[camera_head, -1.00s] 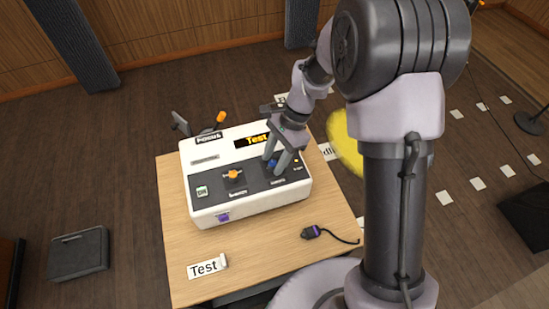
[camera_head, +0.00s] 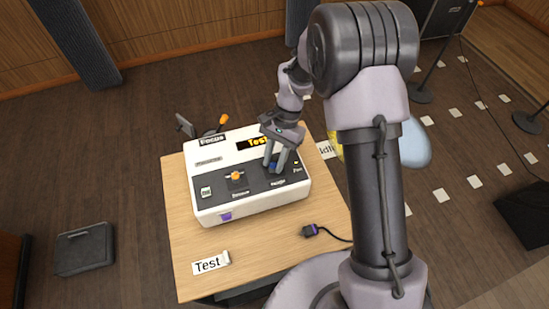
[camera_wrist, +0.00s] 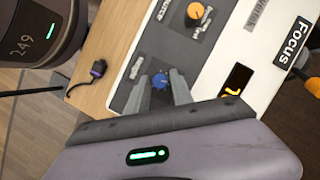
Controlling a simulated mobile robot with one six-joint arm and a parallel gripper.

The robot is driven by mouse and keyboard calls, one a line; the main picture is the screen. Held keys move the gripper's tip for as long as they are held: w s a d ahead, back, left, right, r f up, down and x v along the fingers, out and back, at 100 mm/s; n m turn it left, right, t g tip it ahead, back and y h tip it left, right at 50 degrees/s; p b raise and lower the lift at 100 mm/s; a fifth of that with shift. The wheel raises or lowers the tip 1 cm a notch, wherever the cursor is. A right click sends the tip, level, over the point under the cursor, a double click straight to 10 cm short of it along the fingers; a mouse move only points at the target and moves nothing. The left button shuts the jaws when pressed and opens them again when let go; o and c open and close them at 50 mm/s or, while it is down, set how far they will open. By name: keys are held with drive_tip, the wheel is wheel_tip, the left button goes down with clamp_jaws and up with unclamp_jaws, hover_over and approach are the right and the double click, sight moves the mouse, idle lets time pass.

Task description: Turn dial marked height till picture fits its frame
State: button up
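A white control box with a dark panel (camera_head: 211,185) stands on the wooden table. Its blue dial (camera_head: 273,167) is on the right of the panel, and its orange dial (camera_head: 236,176) is to the left. The panel labels are too small to read surely. My gripper (camera_head: 274,166) points down at the blue dial, one finger on each side. In the wrist view the blue dial (camera_wrist: 160,81) shows between the open fingertips (camera_wrist: 156,82); I cannot tell whether they touch it.
A "Focus" sign (camera_head: 212,140) stands at the box's back edge. A "Test" card (camera_head: 210,263) and a plug with a cable (camera_head: 310,230) lie on the table in front. A dark case (camera_head: 84,249) is on the floor at left. The table's front middle is clear.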

drive_tip(key=shift+o, duration=1)
drive_tip(key=p+v, duration=0.5)
drive_tip(key=v, duration=1.2)
drive_tip(key=shift+r, duration=0.2)
drive_tip(key=shift+w, duration=0.1)
